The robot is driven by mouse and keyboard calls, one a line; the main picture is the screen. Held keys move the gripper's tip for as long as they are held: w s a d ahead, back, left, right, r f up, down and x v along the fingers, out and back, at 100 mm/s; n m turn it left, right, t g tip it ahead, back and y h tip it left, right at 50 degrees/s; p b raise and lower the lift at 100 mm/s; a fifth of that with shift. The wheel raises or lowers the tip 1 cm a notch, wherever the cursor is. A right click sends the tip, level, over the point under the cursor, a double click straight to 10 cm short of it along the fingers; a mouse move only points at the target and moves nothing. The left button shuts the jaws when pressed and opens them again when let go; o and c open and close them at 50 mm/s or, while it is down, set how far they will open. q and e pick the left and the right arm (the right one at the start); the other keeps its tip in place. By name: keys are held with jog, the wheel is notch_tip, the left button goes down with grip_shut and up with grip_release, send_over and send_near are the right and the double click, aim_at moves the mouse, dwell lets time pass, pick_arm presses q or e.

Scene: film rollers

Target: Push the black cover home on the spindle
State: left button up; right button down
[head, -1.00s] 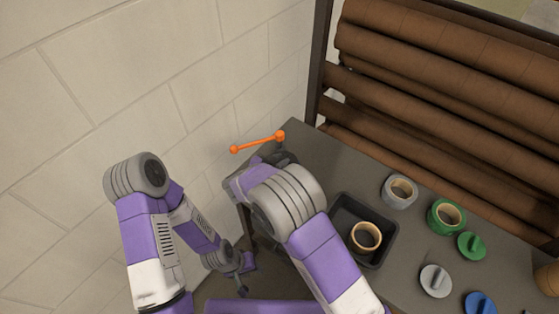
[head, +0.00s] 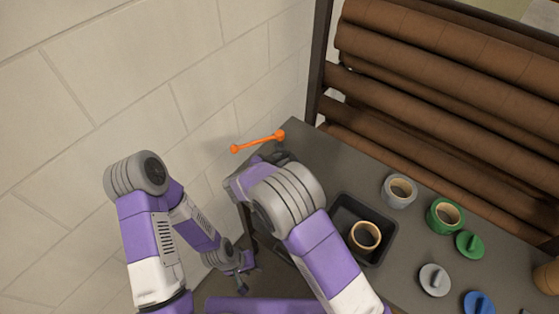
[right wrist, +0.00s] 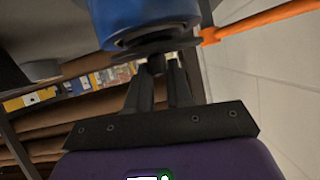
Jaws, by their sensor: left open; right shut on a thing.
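The black cover (right wrist: 182,44) shows in the right wrist view as a dark disc edge with a knob, at the end of a blue cylinder (right wrist: 145,14). My right gripper (right wrist: 157,72) is shut on the cover's knob. The disc lies close against the blue end; I cannot tell whether a gap is left. The spindle itself is hidden. In the head view my right arm hides the cover and most of the right gripper. An orange crank (head: 258,142) sticks out beyond it. My left gripper (head: 243,281) is open and empty, low beside the table.
A black tray (head: 345,205) holds a tan-cored roll (head: 365,236). Grey (head: 399,190) and green (head: 446,216) rolls and several coloured knobbed discs lie to the right. Large brown rolls (head: 440,90) fill the rack behind. A block wall (head: 130,80) stands close on the left.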

jog(key=shift+s+f, duration=0.15)
jog(key=shift+f, duration=0.45)
dwell(0.8)
jog(key=c, duration=0.9)
grip_release()
jog(key=shift+f, duration=0.1)
jog(key=shift+c, duration=0.2)
jog(key=shift+o, duration=0.2)
jog(key=o, duration=0.4)
jog(key=shift+d, duration=0.1)
jog(key=shift+o, duration=0.2)
jog(key=shift+r+p, duration=3.25)
jog(key=shift+r, duration=0.5)
